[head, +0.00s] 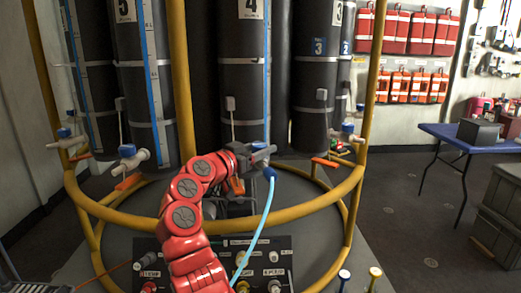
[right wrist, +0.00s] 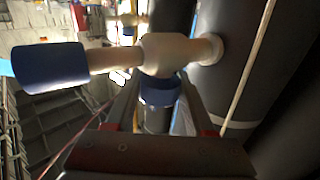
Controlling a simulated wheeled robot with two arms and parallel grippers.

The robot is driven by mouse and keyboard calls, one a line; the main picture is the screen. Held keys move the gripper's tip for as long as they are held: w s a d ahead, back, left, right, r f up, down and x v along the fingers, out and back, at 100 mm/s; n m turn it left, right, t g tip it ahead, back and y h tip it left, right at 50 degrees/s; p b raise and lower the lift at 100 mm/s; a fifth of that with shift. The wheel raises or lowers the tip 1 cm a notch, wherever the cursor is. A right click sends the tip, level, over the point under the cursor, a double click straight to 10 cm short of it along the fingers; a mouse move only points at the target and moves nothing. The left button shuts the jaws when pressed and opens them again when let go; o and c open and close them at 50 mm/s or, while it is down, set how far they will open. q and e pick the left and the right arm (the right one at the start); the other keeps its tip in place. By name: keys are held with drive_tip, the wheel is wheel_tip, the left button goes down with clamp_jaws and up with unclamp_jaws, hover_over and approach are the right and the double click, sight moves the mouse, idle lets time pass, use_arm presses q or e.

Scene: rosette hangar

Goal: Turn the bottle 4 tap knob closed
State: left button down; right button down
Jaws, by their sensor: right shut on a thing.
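Bottle 4 (head: 243,75) is a dark cylinder in the middle of the head view, marked with a white "4" label. Its tap (right wrist: 165,54) is a pale valve body in the right wrist view, joined to the dark bottle on the right and ending in a blue fitting (right wrist: 50,68) on the left. The blue tap knob (right wrist: 160,90) sits between the fingers of my right gripper (right wrist: 160,108), which is shut on it. In the head view my right gripper (head: 256,150) hides most of this tap. My left gripper is not in view.
A yellow ring rail (head: 330,198) circles the bottles. A light blue hose (head: 262,222) runs down from the tap to a dark control panel (head: 262,262). Neighbouring taps (head: 130,156) stick out at left and right.

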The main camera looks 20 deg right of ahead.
drive_tip(key=shift+c, duration=1.4)
unclamp_jaws()
drive_tip(key=p+v, duration=0.1)
drive_tip(key=v, duration=1.6)
drive_tip(key=shift+a, duration=0.15)
drive_tip(key=shift+s+a, duration=0.1)
